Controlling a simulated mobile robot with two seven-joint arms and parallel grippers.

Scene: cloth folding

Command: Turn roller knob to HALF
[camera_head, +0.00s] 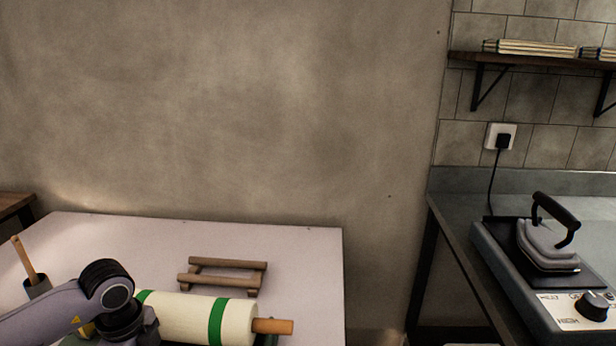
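A black round knob (592,305) sits on a white label panel (562,312) at the front right of the grey appliance. Lettering on the panel includes what looks like HIGH at the lower left; other labels are small or cut off, so the knob's setting cannot be read. A cream roller (190,317) with green bands and an orange-brown handle end lies on the white table at the bottom. My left gripper (125,326) is at the roller's left end, far from the knob; its fingertips are hidden. My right gripper is not in view.
A black-handled iron-like tool (550,245) stands on the appliance (495,262), behind the knob. A wooden rack (222,274) lies on the white table (310,262). A cup with a stick (35,284) stands at left. A gap separates the table from the dark right counter (455,212).

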